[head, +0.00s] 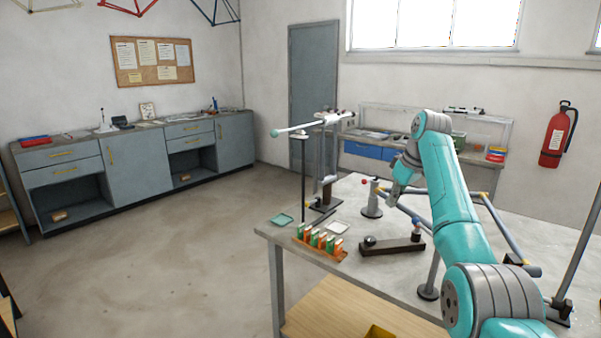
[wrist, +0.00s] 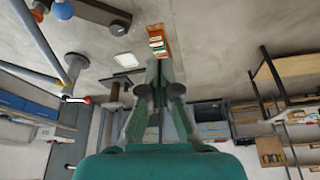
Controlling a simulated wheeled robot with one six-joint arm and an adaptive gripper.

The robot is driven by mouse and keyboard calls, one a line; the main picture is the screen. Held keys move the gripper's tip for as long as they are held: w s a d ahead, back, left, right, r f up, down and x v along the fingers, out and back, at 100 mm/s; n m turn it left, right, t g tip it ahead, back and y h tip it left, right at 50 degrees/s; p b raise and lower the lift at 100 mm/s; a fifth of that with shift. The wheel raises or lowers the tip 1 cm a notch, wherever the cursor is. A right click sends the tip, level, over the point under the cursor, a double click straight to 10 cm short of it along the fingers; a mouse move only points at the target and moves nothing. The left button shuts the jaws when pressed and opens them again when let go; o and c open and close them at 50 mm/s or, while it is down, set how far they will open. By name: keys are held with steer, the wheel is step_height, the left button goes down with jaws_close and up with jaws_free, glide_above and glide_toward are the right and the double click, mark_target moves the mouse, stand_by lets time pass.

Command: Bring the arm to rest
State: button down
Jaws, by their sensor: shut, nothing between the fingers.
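My gripper (wrist: 158,70) shows in the wrist view with its two fingers together and nothing seen between them. In the head view my teal arm rises from the lower right, bends at the top and comes down over the workbench (head: 262,229). There my gripper is small and partly hidden by my arm, so its fingers are hard to make out. It hangs above the bench, beside a grey round-based post (head: 372,200).
A stand (head: 303,175) holds a pale rod. The floor at left is clear.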

steer(key=s+f+t, duration=0.1)
steer(key=f, duration=0.9)
steer(key=s+a+f+m, duration=0.1)
steer(key=f, duration=1)
steer(key=s+a+f+m+t, duration=0.1)
steer(key=f, duration=0.9)
steer(key=shift+s+f+t+h, duration=0.2)
steer(key=shift+f+t+h, duration=0.1)
steer(key=s+a+f+m+t, duration=0.2)
steer(key=s+f, duration=0.8)
steer(key=f, duration=0.4)
steer(key=s+a+f+m+t+h, duration=0.1)
steer(key=s+f, duration=0.2)
steer(key=s, duration=0.6)
steer(key=s+f+t, duration=0.1)
steer(key=s+f, duration=0.2)
steer(key=s, duration=0.6)
steer(key=s+a+f+m+t+h, duration=0.1)
steer(key=s+f, duration=0.2)
steer(key=s, duration=0.6)
steer(key=s+r+t, duration=0.1)
steer(key=s+r, duration=0.3)
steer(key=s, duration=1)
steer(key=s+a+r+m+t, duration=0.1)
steer(key=s+r+t, duration=0.2)
steer(key=s+r, duration=1.6)
step_height(320, 180, up, 3)
steer(key=shift+r, duration=0.15)
